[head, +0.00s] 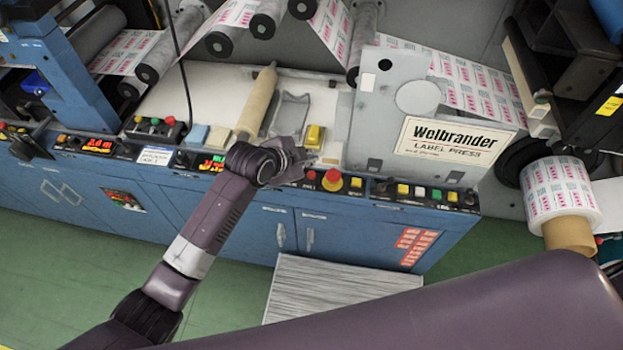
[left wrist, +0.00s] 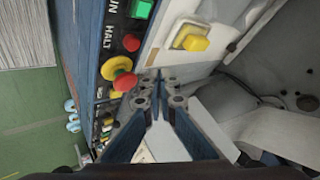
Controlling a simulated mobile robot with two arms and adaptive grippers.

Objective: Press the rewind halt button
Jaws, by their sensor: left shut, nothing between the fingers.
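The red halt button (left wrist: 131,42) shows in the left wrist view beside the printed word HALT, with a green button (left wrist: 142,9) just above it. In the head view the red button (head: 311,175) is on the front control strip of the blue machine. A larger red mushroom button on a yellow base (left wrist: 118,80) sits close to it; it also shows in the head view (head: 332,180). My left gripper (head: 302,158) is shut and empty, above the strip near these buttons. In the left wrist view its fingertips (left wrist: 158,78) are apart from the halt button. My right gripper is out of view.
A yellow switch (left wrist: 191,39) on a pale plate is close to my left fingertips. More buttons line the strip on both sides. Rollers with printed web (head: 240,15) run above.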

